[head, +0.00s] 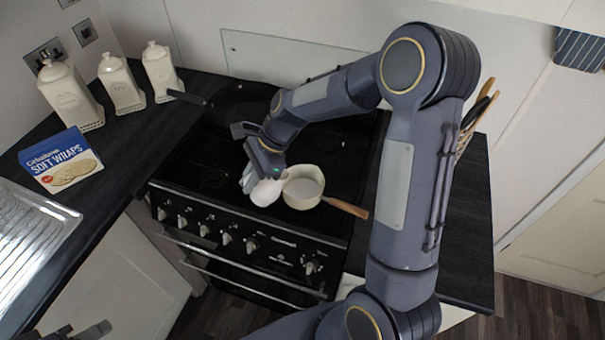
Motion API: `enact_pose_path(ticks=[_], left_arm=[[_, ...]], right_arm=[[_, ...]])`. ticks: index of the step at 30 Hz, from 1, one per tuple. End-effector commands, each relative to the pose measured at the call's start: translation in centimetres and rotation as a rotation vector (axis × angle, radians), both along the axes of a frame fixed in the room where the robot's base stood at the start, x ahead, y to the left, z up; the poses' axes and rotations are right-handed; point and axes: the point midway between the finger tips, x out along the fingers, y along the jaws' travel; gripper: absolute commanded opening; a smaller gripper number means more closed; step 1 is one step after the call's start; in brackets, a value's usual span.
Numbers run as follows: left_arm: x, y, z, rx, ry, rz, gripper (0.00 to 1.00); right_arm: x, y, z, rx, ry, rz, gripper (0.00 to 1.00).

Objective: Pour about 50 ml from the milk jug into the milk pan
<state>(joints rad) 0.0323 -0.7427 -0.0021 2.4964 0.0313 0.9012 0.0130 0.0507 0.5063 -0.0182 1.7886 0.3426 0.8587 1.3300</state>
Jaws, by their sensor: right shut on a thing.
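The milk pan (304,193) is a small cream pan on the right part of the hob, its wooden handle pointing right and toward the front. My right gripper (265,172) is shut on the white milk jug (267,193), just left of the pan. The jug looks tilted, with its right side close to the pan's left rim. I cannot tell whether they touch. The gripper hides part of the jug, and no milk stream is visible. The pan's inside looks pale; I cannot tell its contents. Part of my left gripper (84,332) shows at the bottom left edge.
A dark frying pan (240,106) sits at the hob's back left. Three cream canisters (124,85) stand along the back left wall. A utensil holder (465,138) stands behind my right arm.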

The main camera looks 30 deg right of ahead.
Motion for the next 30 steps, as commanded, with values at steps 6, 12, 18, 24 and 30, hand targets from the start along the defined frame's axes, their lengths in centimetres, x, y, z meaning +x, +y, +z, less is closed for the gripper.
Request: enact_pose_path(ticks=[6, 12, 18, 24, 30], left_arm=[[0.0, 0.0, 0.0, 0.0, 0.0, 0.0, 0.36], [0.0, 0.0, -0.1, 0.0, 0.0, 0.0, 0.36], [0.0, 0.0, -0.1, 0.0, 0.0, 0.0, 0.36], [0.0, 0.0, -0.1, 0.0, 0.0, 0.0, 0.36], [0.0, 0.0, -0.2, 0.0, 0.0, 0.0, 0.36]], right_arm=[[0.0, 0.8, -0.9, -0.047, 0.002, 0.005, 0.0], [0.1, 2.2, -2.6, -0.162, 0.006, 0.01, 0.0], [0.2, 3.5, -4.1, -0.296, 0.015, 0.009, 0.0], [0.3, 4.7, -5.4, -0.432, 0.02, 0.008, 0.0], [0.4, 5.4, -5.3, -0.533, 0.027, 0.004, 0.0]])
